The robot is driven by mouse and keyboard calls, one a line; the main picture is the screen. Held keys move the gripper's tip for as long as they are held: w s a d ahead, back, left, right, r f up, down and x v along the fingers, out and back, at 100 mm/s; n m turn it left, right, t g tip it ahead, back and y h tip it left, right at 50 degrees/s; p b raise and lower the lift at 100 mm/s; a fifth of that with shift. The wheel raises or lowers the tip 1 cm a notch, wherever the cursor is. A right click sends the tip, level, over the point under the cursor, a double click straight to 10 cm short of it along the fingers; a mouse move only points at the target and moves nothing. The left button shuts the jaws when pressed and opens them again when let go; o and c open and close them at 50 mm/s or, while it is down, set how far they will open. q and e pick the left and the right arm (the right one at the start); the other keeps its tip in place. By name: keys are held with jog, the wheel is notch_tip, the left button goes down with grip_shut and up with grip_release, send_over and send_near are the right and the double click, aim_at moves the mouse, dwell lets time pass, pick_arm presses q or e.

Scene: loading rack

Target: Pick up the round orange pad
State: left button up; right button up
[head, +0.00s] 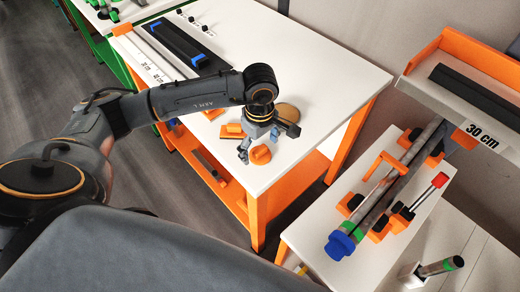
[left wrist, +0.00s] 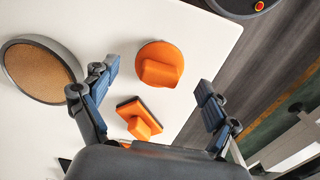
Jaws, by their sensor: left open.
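The round orange pad (head: 261,155) lies on the white table top near its front corner. In the left wrist view the round orange pad (left wrist: 160,64) shows as an orange disc with a raised grip block on top. My left gripper (head: 258,143) is open above the table, close to the round pad. In the left wrist view my open left gripper (left wrist: 157,80) has one finger on each side of the picture, with the pad between and slightly beyond the tips. Nothing is held. My right gripper is not in view.
A rectangular orange pad (left wrist: 140,118) lies beside the round one. A rack with a 30 cm label (head: 482,137) and a stand with a blue-ended bar (head: 340,246) are at right.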

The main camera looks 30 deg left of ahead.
pick_arm(q)
jog(key=shift+f, duration=0.65)
jog(key=c, duration=1.3)
jog(key=shift+r, duration=0.1)
